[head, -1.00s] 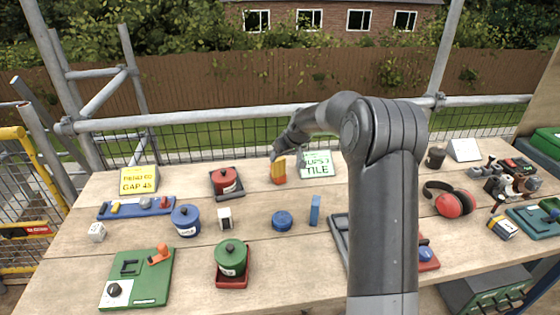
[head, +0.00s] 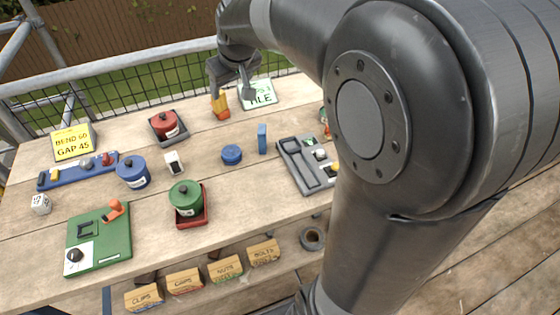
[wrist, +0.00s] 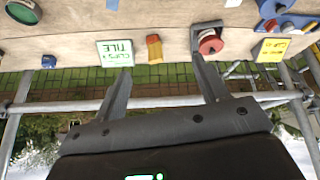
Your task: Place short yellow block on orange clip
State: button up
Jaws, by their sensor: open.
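An upright orange and yellow piece (head: 220,106) stands near the table's back edge, left of a green-lettered sign. In the wrist view, this piece (wrist: 154,48) shows yellow and orange parts; I cannot tell whether it is the block resting against the clip or one object. My gripper (head: 232,92) is open, empty and above and close to this piece in the head view. In the wrist view, my gripper's fingers (wrist: 162,72) are spread apart, with the piece beyond and between them. Another orange part (head: 116,210) sits on the green board at the front left.
The sign (head: 257,94) stands just right of the piece, and a red pot (head: 166,122) in a dark tray stands to its left. A blue puck (head: 231,154) and a blue upright block (head: 262,138) stand in front. A rail with mesh runs behind the table.

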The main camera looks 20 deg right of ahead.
jog(key=s+d+f+m, duration=0.1)
jog(key=s+m, duration=0.2)
jog(key=s, duration=2.3)
jog(key=shift+s+d+f+h, duration=0.15)
jog(key=shift+d+f+h, duration=0.05)
jog(key=shift+d+h, duration=0.2)
